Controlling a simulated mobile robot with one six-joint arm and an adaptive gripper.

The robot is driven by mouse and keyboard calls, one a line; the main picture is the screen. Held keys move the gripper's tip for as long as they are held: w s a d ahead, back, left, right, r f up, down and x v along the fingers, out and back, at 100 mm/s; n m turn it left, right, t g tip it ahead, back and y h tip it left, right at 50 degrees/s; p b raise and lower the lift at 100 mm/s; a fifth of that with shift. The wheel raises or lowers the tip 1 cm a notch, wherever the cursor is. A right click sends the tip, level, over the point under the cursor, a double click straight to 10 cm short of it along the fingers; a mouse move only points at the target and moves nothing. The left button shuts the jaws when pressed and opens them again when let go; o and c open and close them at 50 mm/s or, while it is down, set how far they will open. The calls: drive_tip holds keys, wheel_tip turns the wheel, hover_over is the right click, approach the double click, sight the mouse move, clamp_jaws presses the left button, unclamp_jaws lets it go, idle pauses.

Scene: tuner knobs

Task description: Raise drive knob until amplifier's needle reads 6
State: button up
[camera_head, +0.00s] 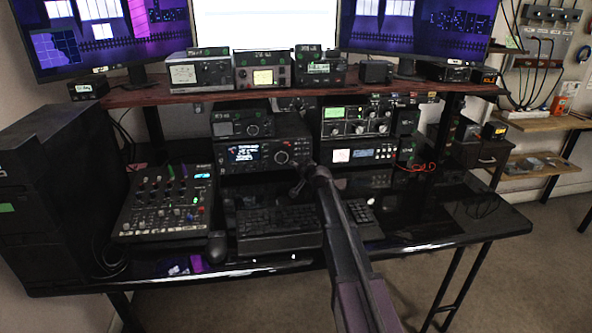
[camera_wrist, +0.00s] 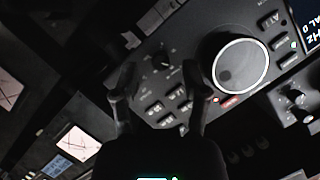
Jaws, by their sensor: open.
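My gripper (camera_head: 308,178) reaches the desk radio (camera_head: 265,154) at its right end in the head view. In the wrist view its two fingers (camera_wrist: 163,80) stand apart, with a small dark knob (camera_wrist: 160,60) on the radio's face showing between and just beyond the tips. I cannot tell if they touch it, and its label is not readable. A unit with lit meters (camera_head: 341,155), perhaps the amplifier, stands right of the radio. A lit meter (camera_wrist: 78,143) shows at lower left in the wrist view. No needle reading can be made out.
A large tuning dial (camera_wrist: 240,63) and several small buttons (camera_wrist: 170,103) sit close to the right finger in the wrist view. A keyboard (camera_head: 278,222) and mixer (camera_head: 165,200) lie on the desk. A shelf (camera_head: 220,95) with more radios hangs above.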

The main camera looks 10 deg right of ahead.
drive_tip(key=shift+w+a+f, duration=0.15)
drive_tip(key=shift+w, duration=0.35)
drive_tip(key=shift+c, duration=0.3)
clamp_jaws()
drive_tip(key=m+b, duration=0.1)
drive_tip(key=m+y+b, duration=0.1)
drive_tip(key=shift+f+m+t, duration=0.2)
drive_tip(key=shift+m+t, duration=0.1)
drive_tip(key=shift+r+m+y+b, duration=0.1)
drive_tip(key=shift+m+y+b, duration=0.25)
drive_tip(key=shift+m, duration=0.15)
